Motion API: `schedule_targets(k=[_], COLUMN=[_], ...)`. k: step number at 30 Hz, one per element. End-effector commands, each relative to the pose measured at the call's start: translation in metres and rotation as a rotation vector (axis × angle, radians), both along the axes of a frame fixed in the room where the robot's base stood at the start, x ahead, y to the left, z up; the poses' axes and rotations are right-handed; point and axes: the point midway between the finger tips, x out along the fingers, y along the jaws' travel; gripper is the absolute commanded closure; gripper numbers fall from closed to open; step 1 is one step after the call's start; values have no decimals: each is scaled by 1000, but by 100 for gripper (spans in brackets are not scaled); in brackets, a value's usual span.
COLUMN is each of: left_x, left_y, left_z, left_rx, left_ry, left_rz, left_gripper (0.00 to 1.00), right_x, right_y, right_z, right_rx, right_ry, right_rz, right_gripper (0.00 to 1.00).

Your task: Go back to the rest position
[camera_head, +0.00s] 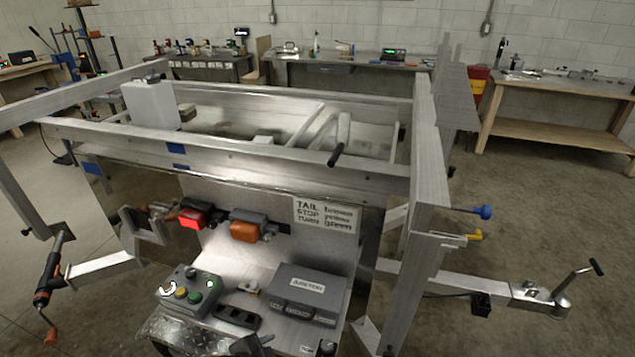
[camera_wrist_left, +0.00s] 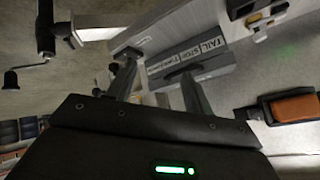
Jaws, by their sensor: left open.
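My left gripper (camera_wrist_left: 158,70) shows in the left wrist view. Its two fingers are apart with nothing between them. The grey junction box (camera_wrist_left: 158,66) with small wire labels lies beyond the fingers; I cannot tell how far. In the head view the junction box (camera_head: 320,279) sits on the bench at the front of the trailer frame. Small dark parts at the bottom edge of the head view are cut off, and I cannot tell whether they are my grippers. My right gripper does not clearly show in either view.
A control box with coloured buttons (camera_head: 190,291) and a black switch strip (camera_head: 236,318) lie left of the junction box. A red lamp (camera_head: 196,213) and an amber lamp (camera_head: 247,230) are behind. Aluminium posts (camera_head: 426,190) flank the bench. A crank jack (camera_head: 542,297) stands right.

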Motion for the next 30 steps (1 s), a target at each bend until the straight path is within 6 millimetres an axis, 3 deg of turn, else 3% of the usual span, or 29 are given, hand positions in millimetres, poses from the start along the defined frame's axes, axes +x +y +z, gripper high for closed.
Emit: schedule_targets(k=[3, 9, 20, 30], left_x=[-38, -93, -183, -168], left_y=[36, 87, 143, 141], left_z=[0, -3, 0, -81], left_rx=[-47, -75, -92, -72], left_ry=[126, 299, 533, 566], left_rz=[255, 547, 891, 893], left_gripper=[48, 48, 48, 48], right_x=[0, 0, 1, 0], right_y=[0, -1, -1, -1], right_z=[0, 0, 0, 0], right_rx=[0, -1, -1, -1], right_ry=[-1, -1, -1, -1], right_rz=[0, 0, 1, 1], right_gripper=[57, 57, 57, 57])
